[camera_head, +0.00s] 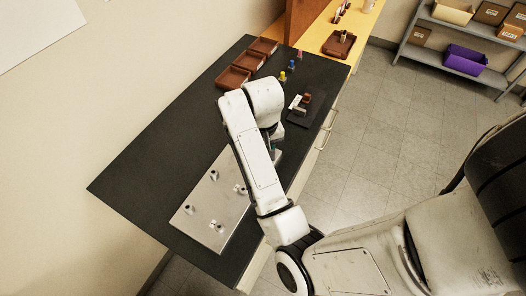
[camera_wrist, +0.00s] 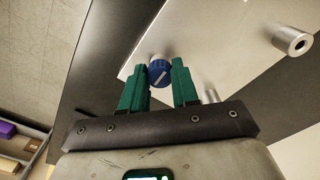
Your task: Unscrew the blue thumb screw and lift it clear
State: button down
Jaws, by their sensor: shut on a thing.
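The blue thumb screw (camera_wrist: 159,74) has a round knurled head with a light slot mark. In the wrist view it sits between the two green fingertips of my gripper (camera_wrist: 161,66), which is shut on it. The screw shows against the metal plate (camera_wrist: 205,38); I cannot tell whether it is still seated or raised. In the head view the plate (camera_head: 208,192) lies on the dark bench, and my arm hides the screw and most of my gripper.
Several metal posts, one (camera_wrist: 293,41) near the gripper, stand on the plate. Brown trays (camera_head: 233,77), small coloured knobs (camera_head: 291,65) and a dark block with a small device (camera_head: 304,107) are at the bench's far end. The bench's left part is clear.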

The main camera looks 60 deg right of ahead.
jog(key=n, duration=0.3)
jog(key=c, duration=1.1)
grip_release()
jog(key=m, duration=0.4)
jog(key=shift+b, duration=0.3)
jog(key=m, duration=0.5)
jog(key=shift+b, duration=0.4)
